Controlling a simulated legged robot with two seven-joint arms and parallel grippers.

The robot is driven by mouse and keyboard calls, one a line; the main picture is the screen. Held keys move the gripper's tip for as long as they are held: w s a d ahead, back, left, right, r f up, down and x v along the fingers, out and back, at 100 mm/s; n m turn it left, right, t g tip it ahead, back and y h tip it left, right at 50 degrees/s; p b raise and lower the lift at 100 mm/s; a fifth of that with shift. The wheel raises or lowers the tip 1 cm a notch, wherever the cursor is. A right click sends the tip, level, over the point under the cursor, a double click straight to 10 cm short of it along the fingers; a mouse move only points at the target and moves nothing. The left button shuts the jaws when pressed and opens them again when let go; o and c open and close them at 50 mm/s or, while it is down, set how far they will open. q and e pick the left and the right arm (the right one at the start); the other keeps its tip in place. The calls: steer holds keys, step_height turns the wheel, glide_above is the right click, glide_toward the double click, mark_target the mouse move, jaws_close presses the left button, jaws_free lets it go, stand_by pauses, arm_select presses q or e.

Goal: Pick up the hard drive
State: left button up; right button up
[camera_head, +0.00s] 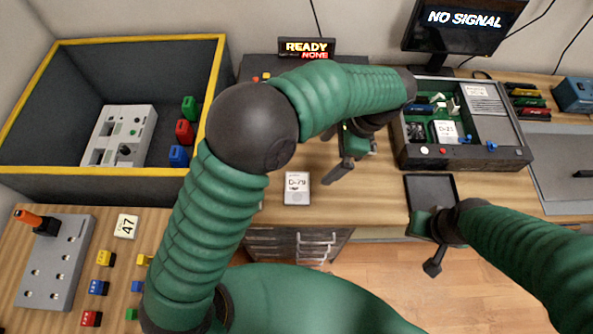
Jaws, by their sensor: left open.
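A small silver-grey hard drive with a white label reading D-79 (297,188) lies on the wooden table near its front edge. My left gripper (352,160) is open and points down, just right of this drive and apart from it. Nothing shows between its fingers. A second labelled unit, D-25 (445,131), sits inside an open grey device case (463,160) at the right. My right gripper (434,245) hangs at the table's front edge, below a dark tray (452,182); its finger opening is unclear.
A large black bin with a yellow rim (130,41) stands at the left. A READY sign (306,47) and a NO SIGNAL monitor (463,28) are at the back. Coloured blocks and a grey panel (65,255) lie at lower left. My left arm hides the table's middle left.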

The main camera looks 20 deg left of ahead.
arm_select(q)
step_height(320, 180, down, 3)
steer(key=s, duration=0.2)
glide_toward(299, 187)
steer(key=shift+d+f+b, duration=0.4)
steer(key=shift+d+f, duration=0.05)
steer(key=shift+d, duration=0.35)
steer(key=a+f, duration=0.3)
steer(key=shift+a, duration=0.25)
steer(key=f, duration=0.1)
steer(key=s+a+f, duration=0.1)
steer(key=shift+a+f, duration=0.35)
steer(key=shift+d+f, duration=0.1)
steer(key=shift+f, duration=0.25)
steer(key=shift+d+f, duration=0.15)
steer(key=shift+d, duration=0.1)
steer(key=shift+w+d, duration=0.1)
steer(key=shift+d, duration=0.15)
steer(key=shift+c, duration=0.3)
steer(key=shift+a, duration=0.45)
steer(key=c, duration=1)
steer(key=shift+c, duration=1.1)
steer(key=shift+d, duration=0.15)
steer(key=shift+c, duration=0.2)
arm_select(e)
steer(key=shift+s+d+f, duration=0.5)
steer(key=shift+d+f, duration=0.2)
steer(key=shift+d, duration=0.15)
